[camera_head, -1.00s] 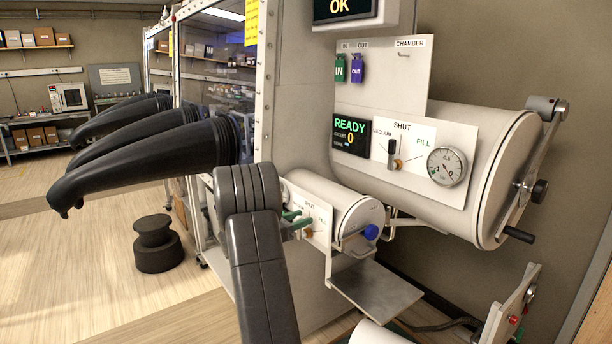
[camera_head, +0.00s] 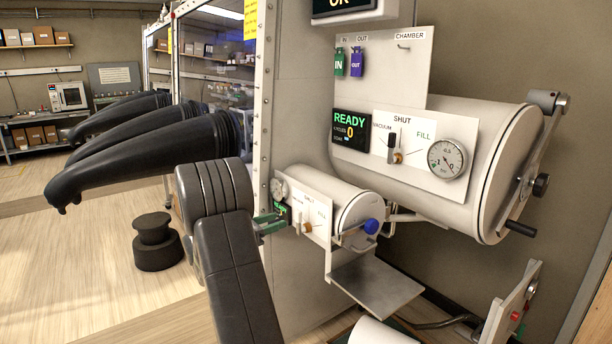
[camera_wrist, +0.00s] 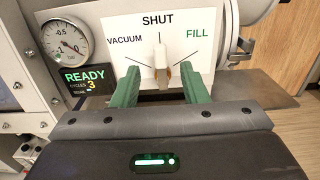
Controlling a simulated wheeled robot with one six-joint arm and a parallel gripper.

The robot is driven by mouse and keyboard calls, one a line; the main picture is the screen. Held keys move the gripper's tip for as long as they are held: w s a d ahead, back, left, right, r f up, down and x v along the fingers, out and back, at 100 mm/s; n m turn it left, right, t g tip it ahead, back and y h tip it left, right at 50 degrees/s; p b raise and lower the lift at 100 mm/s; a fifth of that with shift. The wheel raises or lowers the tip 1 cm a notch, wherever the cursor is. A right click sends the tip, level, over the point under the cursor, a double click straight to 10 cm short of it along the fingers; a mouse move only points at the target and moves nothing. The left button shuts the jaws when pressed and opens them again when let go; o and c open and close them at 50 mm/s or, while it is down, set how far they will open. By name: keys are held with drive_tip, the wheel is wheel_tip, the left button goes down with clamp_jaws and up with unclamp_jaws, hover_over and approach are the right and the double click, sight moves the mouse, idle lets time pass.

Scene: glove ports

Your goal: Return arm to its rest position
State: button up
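My gripper (camera_head: 270,224) has green fingers and sits just left of the small chamber's valve panel. In the wrist view my gripper (camera_wrist: 159,74) is open, its two fingers apart with nothing between them held. The small panel's valve handle (camera_wrist: 161,62) shows ahead, between the fingertips in the picture, pointing up toward SHUT. In the head view the same handle (camera_head: 307,226) stands to the right of the fingers, apart from them. My dark arm rises in the foreground and hides part of the gripper.
The small chamber (camera_head: 350,205) has a blue knob and a metal shelf (camera_head: 376,288) below it. The large chamber (camera_head: 470,125) with crank is at right. Black gloves (camera_head: 140,160) stick out left of my arm. A black stool (camera_head: 157,243) stands on open floor at left.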

sight(296, 215)
drive_tip(key=p+x, duration=0.1)
drive_tip(key=x, duration=0.8)
drive_tip(key=shift+d+f, duration=0.1)
drive_tip(key=shift+d, duration=0.05)
drive_tip(key=shift+s+d+m+b, duration=0.2)
drive_tip(key=shift+m+b, duration=0.1)
drive_tip(key=shift+m, duration=0.25)
drive_tip(key=shift+s+d+m+b, duration=0.1)
drive_tip(key=shift+s+m+b, duration=0.2)
drive_tip(key=shift+m, duration=0.25)
